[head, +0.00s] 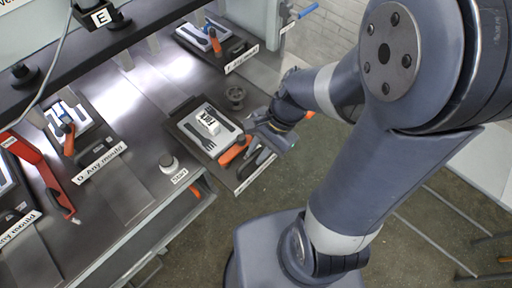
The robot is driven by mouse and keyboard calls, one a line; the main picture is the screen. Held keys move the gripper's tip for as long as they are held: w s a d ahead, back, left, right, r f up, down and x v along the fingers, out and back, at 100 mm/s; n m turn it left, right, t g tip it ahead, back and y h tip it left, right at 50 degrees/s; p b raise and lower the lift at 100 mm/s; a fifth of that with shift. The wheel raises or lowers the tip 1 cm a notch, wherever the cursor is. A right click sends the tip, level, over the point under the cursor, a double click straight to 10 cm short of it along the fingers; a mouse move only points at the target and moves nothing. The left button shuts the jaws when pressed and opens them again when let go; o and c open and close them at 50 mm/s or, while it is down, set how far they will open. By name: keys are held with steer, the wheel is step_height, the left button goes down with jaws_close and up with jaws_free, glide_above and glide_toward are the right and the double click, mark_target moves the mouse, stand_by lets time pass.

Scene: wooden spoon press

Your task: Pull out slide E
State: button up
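A plate marked E (101,17) is on the dark beam at the upper left. Slides at either side carry labels that seem to read D (100,163) and F (241,60). Between them is a dark slide (185,109), likely slide E, whose own label I cannot see. It holds a grey mould (192,134) with cutlery shapes, a white block (208,122) with dark writing, and an orange-handled part (236,150).
A START button (168,163) stands on the bench left of the middle slide. A red lever (45,172) is at the far left, and a blue handle (302,14) at the upper right. The floor (225,225) before the bench is open.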

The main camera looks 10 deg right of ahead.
steer(key=o, duration=0.4)
steer(key=shift+s+d, duration=0.1)
steer(key=shift+s, duration=0.05)
steer(key=shift+r, duration=0.15)
steer(key=shift+d+r, duration=0.15)
steer(key=shift+r, duration=0.15)
steer(key=v, duration=1)
steer(key=shift+p, duration=0.4)
steer(key=shift+f, duration=0.15)
steer(key=x, duration=0.7)
steer(key=w+x, duration=0.1)
steer(key=x, duration=0.2)
steer(key=shift+s+a+f+b, duration=0.1)
steer(key=shift+a+f+b, duration=0.2)
steer(key=shift+a+b, duration=0.15)
steer(key=shift+w+a, duration=0.1)
steer(key=shift+w, duration=0.1)
